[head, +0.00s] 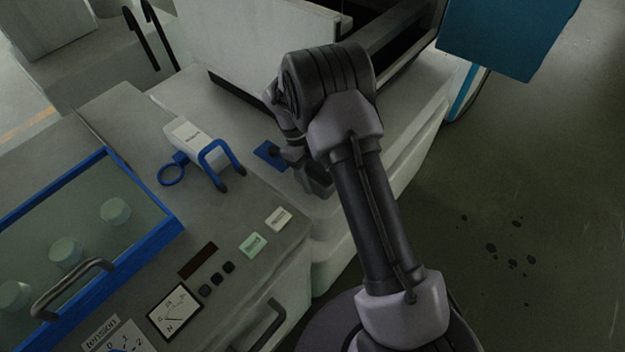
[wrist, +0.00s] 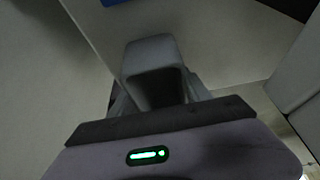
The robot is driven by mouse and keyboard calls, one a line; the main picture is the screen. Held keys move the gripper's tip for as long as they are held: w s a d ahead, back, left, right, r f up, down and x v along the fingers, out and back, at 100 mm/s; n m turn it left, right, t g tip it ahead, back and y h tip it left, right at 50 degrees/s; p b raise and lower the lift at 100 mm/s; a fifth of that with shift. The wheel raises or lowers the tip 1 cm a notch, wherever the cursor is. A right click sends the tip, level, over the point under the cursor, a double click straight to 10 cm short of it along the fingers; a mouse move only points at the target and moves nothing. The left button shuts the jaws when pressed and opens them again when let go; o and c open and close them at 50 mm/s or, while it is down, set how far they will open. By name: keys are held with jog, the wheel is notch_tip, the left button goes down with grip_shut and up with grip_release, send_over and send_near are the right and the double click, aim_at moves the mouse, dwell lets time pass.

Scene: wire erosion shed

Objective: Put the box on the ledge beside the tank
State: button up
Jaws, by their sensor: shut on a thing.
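The box is a small grey, open-topped box (head: 319,184), partly hidden by my arm in the head view. In the wrist view the box (wrist: 150,50) sits between my fingers with its dark opening facing the camera. My gripper (head: 303,167) is shut on it, over the pale ledge (head: 395,160) near its front edge. I cannot tell whether the box touches the surface below. The white-walled tank (head: 260,35) stands behind the ledge. A small blue patch (head: 268,153) lies on the ledge just left of my gripper; a blue bit also shows in the wrist view (wrist: 116,2).
A white box-shaped item (head: 190,136) with a blue ring and a blue handle (head: 219,153) are to the left. The control panel with a dial (head: 174,311) and a blue-framed lid (head: 150,195) fill the lower left. A blue panel (head: 505,35) hangs at upper right. Dark spots mark the floor.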

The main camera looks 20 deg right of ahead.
jog(key=shift+f, duration=0.35)
jog(key=shift+f, duration=0.15)
jog(key=o, duration=1.5)
